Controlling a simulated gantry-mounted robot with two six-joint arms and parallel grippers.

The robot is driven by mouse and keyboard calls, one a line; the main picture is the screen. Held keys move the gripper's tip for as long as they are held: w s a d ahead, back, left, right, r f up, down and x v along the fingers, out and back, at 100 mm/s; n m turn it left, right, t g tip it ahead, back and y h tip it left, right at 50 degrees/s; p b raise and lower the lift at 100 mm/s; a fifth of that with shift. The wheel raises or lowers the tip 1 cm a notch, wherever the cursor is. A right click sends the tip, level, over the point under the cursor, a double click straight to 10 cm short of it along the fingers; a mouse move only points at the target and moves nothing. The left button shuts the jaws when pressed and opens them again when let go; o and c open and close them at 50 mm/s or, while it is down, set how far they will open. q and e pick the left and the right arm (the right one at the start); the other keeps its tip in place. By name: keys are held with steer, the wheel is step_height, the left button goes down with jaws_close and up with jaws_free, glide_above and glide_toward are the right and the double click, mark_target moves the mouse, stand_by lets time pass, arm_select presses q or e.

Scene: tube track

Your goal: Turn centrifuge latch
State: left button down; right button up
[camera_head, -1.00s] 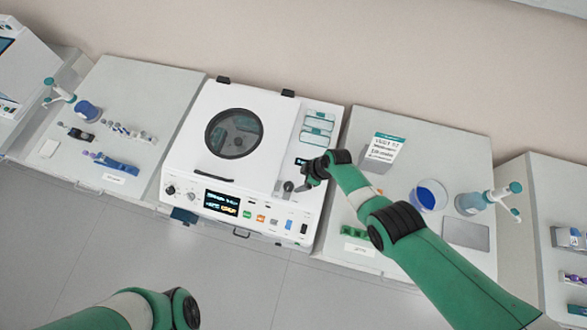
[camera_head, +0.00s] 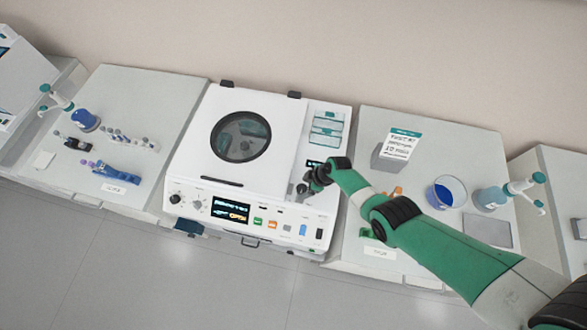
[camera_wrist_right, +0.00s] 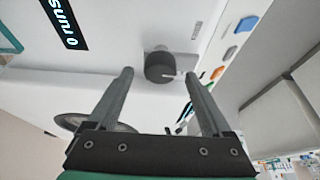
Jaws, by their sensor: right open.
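The white centrifuge (camera_head: 195,150) stands in the middle of the head view, its lid with a round dark window (camera_head: 240,136) down. The latch appears as a dark round knob (camera_wrist_right: 160,67) on a grey mount in the right wrist view. In the head view my right gripper (camera_head: 306,189) is over the right front of the centrifuge and mostly hides the knob. In the wrist view my right gripper (camera_wrist_right: 158,76) is open, with the knob between and just beyond its fingertips. I cannot tell whether they touch it. My left gripper is out of view.
A left bench holds a blue rack (camera_head: 117,170) and several tubes. A right bench holds a labelled box (camera_head: 396,150), a blue bowl (camera_head: 446,193) and a wash bottle (camera_head: 495,197). The centrifuge's front panel has a display (camera_head: 229,210) and coloured buttons below my right gripper.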

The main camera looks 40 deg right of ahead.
steer(key=shift+w+a+f, duration=0.1)
steer(key=shift+w+f, duration=0.05)
steer(key=shift+f, duration=0.4)
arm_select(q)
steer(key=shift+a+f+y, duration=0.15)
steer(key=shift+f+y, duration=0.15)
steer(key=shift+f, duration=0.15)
arm_select(e)
steer(key=shift+r, duration=0.1)
steer(key=shift+c, duration=0.3)
jaws_close()
